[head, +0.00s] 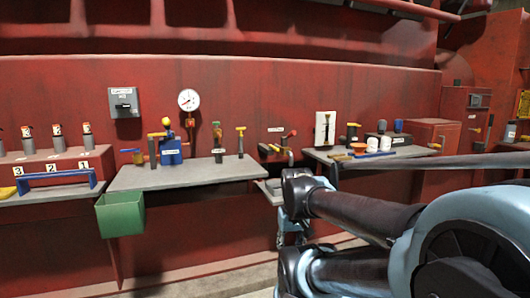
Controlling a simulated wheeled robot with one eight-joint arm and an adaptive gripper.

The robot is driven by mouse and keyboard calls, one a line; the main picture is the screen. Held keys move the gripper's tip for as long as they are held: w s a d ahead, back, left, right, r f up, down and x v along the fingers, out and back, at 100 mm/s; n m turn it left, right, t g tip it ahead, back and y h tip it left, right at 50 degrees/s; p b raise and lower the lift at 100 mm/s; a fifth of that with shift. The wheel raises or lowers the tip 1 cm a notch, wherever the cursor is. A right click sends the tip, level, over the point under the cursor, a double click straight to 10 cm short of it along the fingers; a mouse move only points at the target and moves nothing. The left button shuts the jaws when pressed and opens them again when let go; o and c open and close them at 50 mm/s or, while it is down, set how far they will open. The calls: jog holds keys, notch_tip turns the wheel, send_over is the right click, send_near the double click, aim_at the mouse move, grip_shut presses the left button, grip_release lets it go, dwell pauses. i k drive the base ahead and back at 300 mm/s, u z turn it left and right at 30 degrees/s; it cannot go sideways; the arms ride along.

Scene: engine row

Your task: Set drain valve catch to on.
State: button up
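I cannot tell which fitting is the drain valve catch, because the small labels are unreadable. On the left grey shelf (200,173) stand a blue valve block (171,152) with a yellow top, a yellow-topped lever (152,150), a dark-handled valve (217,142) and a yellow T-handle (240,141). Right of them is a low red unit (273,150) with small levers. A white plate with a dark lever (325,128) is on the wall. My arm (360,210) reaches in from the right. No gripper fingers can be made out.
A green bin (121,212) hangs at the left shelf's front. A pressure gauge (188,100) and grey switch box (124,102) are on the red wall. A blue rail (57,180) fronts numbered stations at left. The right shelf (370,154) holds several small items.

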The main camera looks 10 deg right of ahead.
aim_at(271, 147)
jog(key=u, duration=0.2)
jog(key=i, duration=0.85)
jog(key=z, duration=0.4)
